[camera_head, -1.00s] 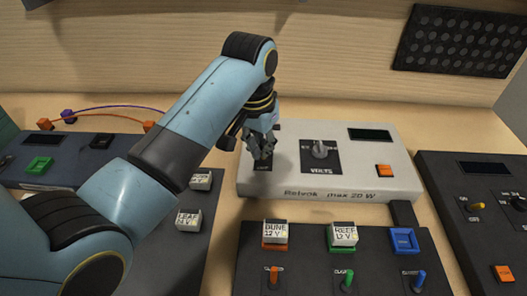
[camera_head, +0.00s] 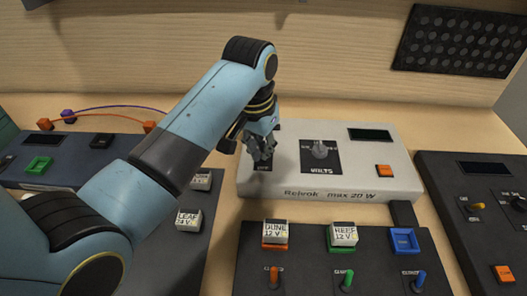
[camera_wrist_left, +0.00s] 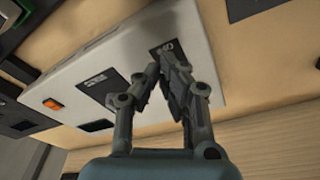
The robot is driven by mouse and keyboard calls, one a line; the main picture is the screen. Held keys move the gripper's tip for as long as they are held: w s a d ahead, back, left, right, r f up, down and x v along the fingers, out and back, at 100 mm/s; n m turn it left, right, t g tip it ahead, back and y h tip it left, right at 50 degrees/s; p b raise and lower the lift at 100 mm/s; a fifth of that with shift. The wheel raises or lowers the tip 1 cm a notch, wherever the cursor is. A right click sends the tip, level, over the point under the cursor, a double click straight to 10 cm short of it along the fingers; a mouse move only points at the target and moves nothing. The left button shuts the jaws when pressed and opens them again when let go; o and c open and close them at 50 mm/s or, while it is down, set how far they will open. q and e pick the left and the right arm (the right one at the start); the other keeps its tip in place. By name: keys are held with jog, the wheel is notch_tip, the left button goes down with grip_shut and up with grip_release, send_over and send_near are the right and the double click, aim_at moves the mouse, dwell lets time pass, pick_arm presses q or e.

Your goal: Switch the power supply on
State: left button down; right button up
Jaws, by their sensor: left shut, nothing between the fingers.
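The power supply is a pale grey box (camera_head: 355,180) labelled "Relvok max 20 W" at the middle of the bench. It has a VOLTS knob (camera_head: 320,149), an orange button (camera_head: 384,171) and a dark display (camera_head: 370,134). A black switch plate (camera_head: 263,166) is at its left end, mostly hidden by my gripper. My left gripper (camera_head: 263,154) is shut and empty, over that plate; I cannot tell if it touches. In the left wrist view the shut fingers (camera_wrist_left: 168,72) are close to the plate (camera_wrist_left: 168,47), and the orange button (camera_wrist_left: 53,104) shows on the box. My right gripper is not in view.
A dark console (camera_head: 340,262) with DUNE and REEF blocks, a blue square socket (camera_head: 404,240) and several levers is in front. Dark panels stand left (camera_head: 60,165) and right (camera_head: 500,235). A black perforated panel (camera_head: 460,40) is on the back wall.

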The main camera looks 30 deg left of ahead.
pick_arm(q)
jog(key=shift+f, duration=0.9)
jog(key=shift+w+a, duration=0.15)
jog(key=shift+w+a+f+b, duration=0.15)
jog(key=shift+w+a, duration=0.1)
jog(key=shift+w, duration=0.3)
jog(key=shift+w+a+r+b, duration=0.15)
jog(key=shift+w+a, duration=0.1)
jog(key=shift+w, duration=0.3)
jog(key=shift+f, duration=0.1)
jog(key=shift+r+p, duration=0.85)
jog(key=shift+r, duration=0.65)
jog(key=shift+s+d+r, duration=0.1)
jog(key=shift+s+r, duration=0.05)
jog(key=shift+r, duration=0.9)
jog(key=shift+s+d+r, duration=0.1)
jog(key=shift+s+r, duration=0.05)
jog(key=shift+r, duration=0.9)
jog(key=shift+s+f, duration=0.1)
